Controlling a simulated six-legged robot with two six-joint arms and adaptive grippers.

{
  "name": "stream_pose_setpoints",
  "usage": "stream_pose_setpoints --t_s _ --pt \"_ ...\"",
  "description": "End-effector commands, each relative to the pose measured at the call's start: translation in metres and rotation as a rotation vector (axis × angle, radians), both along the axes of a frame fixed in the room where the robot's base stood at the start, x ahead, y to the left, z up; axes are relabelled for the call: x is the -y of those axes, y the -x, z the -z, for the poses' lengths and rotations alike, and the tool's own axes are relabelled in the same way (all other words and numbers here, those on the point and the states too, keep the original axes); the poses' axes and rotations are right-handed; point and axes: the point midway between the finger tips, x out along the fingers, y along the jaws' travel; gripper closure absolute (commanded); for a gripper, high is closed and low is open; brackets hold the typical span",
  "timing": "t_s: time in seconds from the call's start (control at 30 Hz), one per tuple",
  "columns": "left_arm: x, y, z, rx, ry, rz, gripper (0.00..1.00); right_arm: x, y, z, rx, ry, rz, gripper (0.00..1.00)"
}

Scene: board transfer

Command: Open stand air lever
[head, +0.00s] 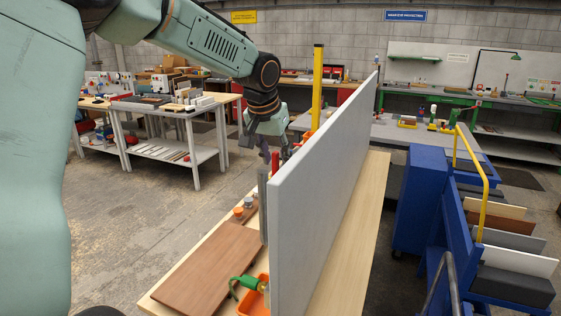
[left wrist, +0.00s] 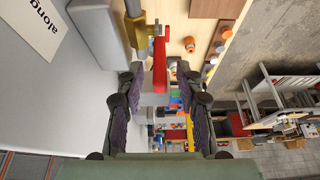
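The red air lever (left wrist: 160,62) shows in the left wrist view, joined at its upper end to a yellow fitting (left wrist: 140,48) on a grey pipe. In the head view the red lever (head: 275,162) is small, beside the near-left face of the large grey-white board (head: 325,190). My left gripper (head: 276,150) is just above it in the head view. In the left wrist view my left gripper (left wrist: 157,75) is open, with the lever between its fingertips; contact cannot be told. My right gripper is not in view.
The board stands upright on a wooden bench (head: 365,215). A brown panel (head: 205,262), an orange bin (head: 254,300) and small knobs (head: 243,207) are to its left. A yellow post (head: 317,88) rises behind. A blue cart (head: 425,205) is at right. Floor at left is clear.

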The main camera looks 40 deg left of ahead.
Motion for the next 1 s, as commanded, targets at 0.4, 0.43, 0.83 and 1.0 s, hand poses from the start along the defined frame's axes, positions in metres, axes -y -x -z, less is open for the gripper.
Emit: stream_pose_setpoints --t_s 0.4,0.43,0.83,1.0 --pt "-0.001 -0.015 0.028 0.002 0.000 0.000 0.64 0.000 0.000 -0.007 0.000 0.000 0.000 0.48" --pt "-0.001 -0.015 0.028 0.002 0.000 0.000 0.64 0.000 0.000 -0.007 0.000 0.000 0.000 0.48" --pt "0.000 -0.016 0.028 0.001 -0.001 0.001 0.86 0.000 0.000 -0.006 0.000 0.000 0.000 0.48" --pt "0.000 -0.016 0.028 0.001 0.000 0.000 1.00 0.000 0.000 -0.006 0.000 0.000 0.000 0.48"
